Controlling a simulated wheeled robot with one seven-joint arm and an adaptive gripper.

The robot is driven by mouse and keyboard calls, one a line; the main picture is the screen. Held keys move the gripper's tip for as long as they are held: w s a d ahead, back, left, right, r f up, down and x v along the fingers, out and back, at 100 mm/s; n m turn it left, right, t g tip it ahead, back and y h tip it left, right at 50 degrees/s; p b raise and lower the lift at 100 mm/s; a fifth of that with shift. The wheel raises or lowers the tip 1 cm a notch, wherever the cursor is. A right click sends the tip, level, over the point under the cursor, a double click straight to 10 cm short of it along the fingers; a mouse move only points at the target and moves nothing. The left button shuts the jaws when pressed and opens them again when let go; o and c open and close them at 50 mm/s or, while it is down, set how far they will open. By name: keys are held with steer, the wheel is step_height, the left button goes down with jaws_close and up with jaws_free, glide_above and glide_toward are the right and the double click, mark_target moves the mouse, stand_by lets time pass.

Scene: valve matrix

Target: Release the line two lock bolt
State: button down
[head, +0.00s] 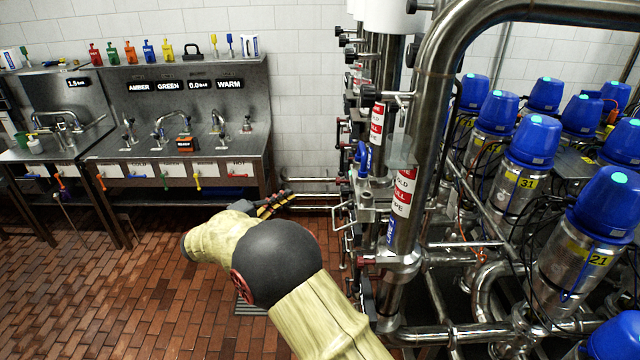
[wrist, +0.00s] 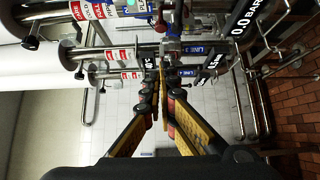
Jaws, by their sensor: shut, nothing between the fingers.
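My gripper (head: 278,204) is shut and empty, its yellow and black fingers pointing right toward the pipe rack in the head view. In the wrist view the fingertips of my gripper (wrist: 165,72) lie close together, visually just below a horizontal steel pipe with a blue line label (wrist: 194,50). A second blue label (wrist: 188,72) shows just beyond the fingertips. I cannot read for certain which label is line two. A red fitting (wrist: 160,22) and blue parts sit above. I cannot single out the lock bolt, nor tell whether the fingertips touch anything.
A thick vertical steel pipe (head: 432,110) with red and white labels stands right of my arm. Blue-capped valves (head: 538,140) fill the right side. A steel sink bench (head: 185,150) stands at the back left. The brick floor (head: 120,290) at left is clear.

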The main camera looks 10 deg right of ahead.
steer(key=s+d+x, duration=0.1)
steer(key=s+x, duration=0.1)
steer(key=x, duration=1)
steer(key=shift+d, duration=0.65)
steer(key=d+b, duration=0.2)
steer(key=d, duration=0.1)
steer(key=shift+s+d, duration=0.25)
steer(key=shift+s, duration=0.1)
